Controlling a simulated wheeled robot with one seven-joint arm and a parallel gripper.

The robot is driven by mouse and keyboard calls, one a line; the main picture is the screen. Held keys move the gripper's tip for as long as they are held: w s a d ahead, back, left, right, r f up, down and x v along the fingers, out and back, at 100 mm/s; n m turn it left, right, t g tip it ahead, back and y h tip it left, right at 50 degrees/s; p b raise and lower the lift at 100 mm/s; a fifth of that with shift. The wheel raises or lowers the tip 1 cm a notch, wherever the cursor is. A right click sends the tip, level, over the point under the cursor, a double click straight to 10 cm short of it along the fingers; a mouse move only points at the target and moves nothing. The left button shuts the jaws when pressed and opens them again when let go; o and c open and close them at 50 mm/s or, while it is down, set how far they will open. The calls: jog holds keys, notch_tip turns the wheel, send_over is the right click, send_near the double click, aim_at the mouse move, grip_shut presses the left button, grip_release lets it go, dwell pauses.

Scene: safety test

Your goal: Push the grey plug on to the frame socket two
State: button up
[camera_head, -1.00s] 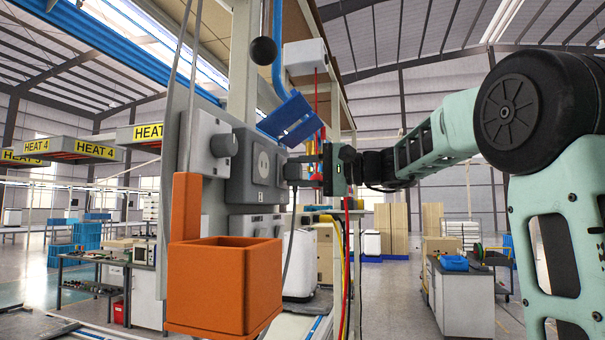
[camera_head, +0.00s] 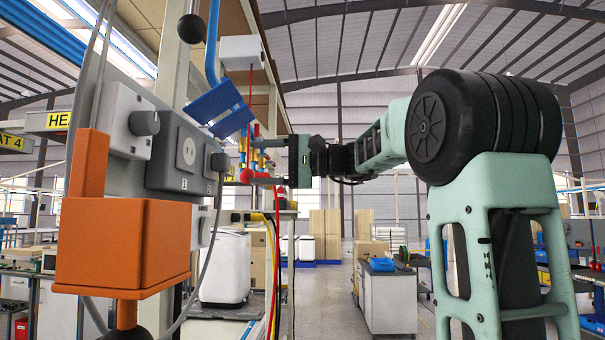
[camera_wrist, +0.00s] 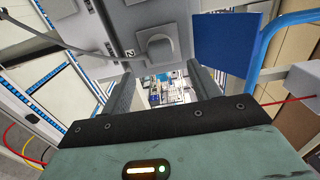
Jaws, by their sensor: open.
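The grey plug (camera_head: 219,162) sits against the right side of the grey socket box (camera_head: 165,170), with its cable hanging down. In the wrist view the plug (camera_wrist: 157,50) is at the socket marked 2, and its cable runs left. I cannot tell whether it is fully seated. My gripper (camera_head: 248,161) is open and empty, to the right of the plug and apart from it. In the wrist view its two fingers (camera_wrist: 160,74) stand apart, with the plug beyond them. The socket face behind the plug is mostly hidden.
An orange box (camera_head: 125,245) is in front of the panel at left. A blue plate (camera_head: 216,105) on a blue pipe is above the gap. Red and yellow hoses (camera_head: 272,260) hang below my gripper. Open floor lies to the right.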

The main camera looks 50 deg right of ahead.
jog(key=b+v, duration=0.2)
jog(key=v, duration=0.7)
jog(key=shift+s, duration=0.2)
jog(key=shift+d, duration=0.15)
